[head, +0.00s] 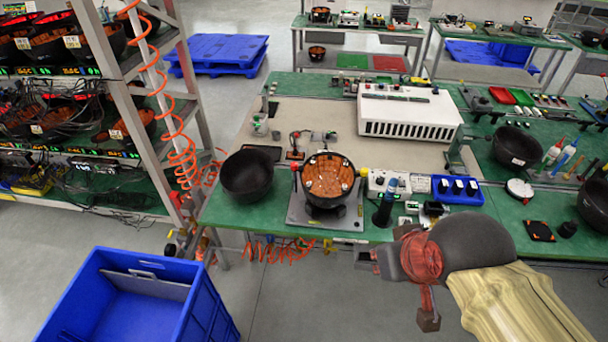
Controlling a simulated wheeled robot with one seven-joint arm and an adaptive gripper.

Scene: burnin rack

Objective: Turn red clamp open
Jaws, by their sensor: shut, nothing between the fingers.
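A round black bowl-shaped unit with an orange board inside (327,176) sits on a grey fixture plate (300,215) at the front edge of the green bench. A small red knob (296,167), likely the red clamp's, stands at the fixture's left side; a yellow knob (364,172) stands at its right. The clamp's lever position is too small to tell. My gripper (368,260) is in front of the bench, low and right of the fixture, apart from both knobs. It is shut and empty.
An empty black bowl (246,175) stands left of the fixture. A dark blue-topped cylinder (385,205), a control box (388,184) and a blue tray (458,190) stand right. A rack post (160,150) with orange coiled hose and a blue bin (125,300) are left.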

